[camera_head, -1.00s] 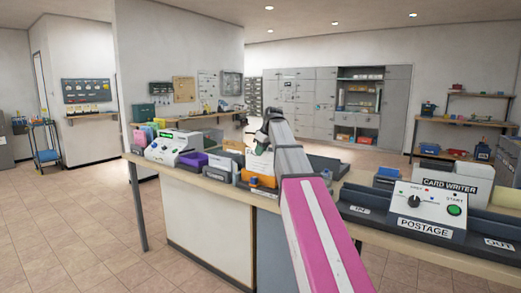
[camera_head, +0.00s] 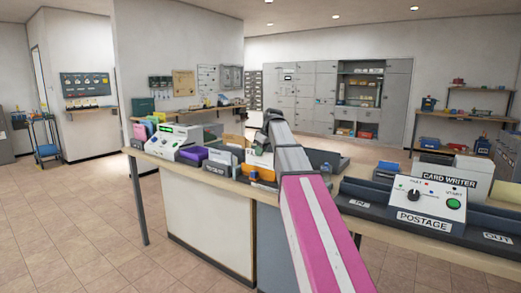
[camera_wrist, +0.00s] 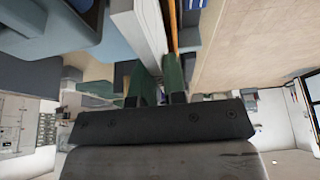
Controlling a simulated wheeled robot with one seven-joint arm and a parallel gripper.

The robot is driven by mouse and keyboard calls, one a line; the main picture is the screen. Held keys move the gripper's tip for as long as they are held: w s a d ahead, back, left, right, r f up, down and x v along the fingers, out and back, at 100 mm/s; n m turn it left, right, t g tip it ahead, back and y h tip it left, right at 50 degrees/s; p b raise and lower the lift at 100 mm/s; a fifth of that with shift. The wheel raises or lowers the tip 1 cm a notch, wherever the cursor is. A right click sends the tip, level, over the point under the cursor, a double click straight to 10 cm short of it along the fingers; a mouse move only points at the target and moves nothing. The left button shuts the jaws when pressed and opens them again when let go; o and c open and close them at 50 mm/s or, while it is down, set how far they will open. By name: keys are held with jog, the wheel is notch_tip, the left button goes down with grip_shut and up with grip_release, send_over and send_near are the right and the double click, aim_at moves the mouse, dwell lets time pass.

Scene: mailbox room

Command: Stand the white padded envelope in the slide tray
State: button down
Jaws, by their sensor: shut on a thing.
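My gripper (camera_head: 268,143) is low over the counter's far side, at the end of my pink and grey arm. In the wrist view its fingers (camera_wrist: 160,90) are shut on a white, flat, upright piece (camera_wrist: 146,28), which looks like the white padded envelope. In the head view a white face (camera_head: 260,161) shows just below the gripper, with an orange holder (camera_head: 262,175) in front of it. The envelope's lower edge is hidden. I cannot tell for sure which holder is the slide tray, or whether the envelope touches it.
The counter holds a white machine (camera_head: 172,138), a purple box (camera_head: 193,154) and grey holders (camera_head: 219,163) left of the gripper. A dark tray (camera_head: 327,161) lies right of it. The card writer (camera_head: 430,200) stands at the right. Open tiled floor (camera_head: 80,230) lies left.

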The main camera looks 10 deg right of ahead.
jog(key=shift+f, duration=0.15)
jog(key=c, duration=1.1)
grip_release()
jog(key=shift+r, duration=3.5)
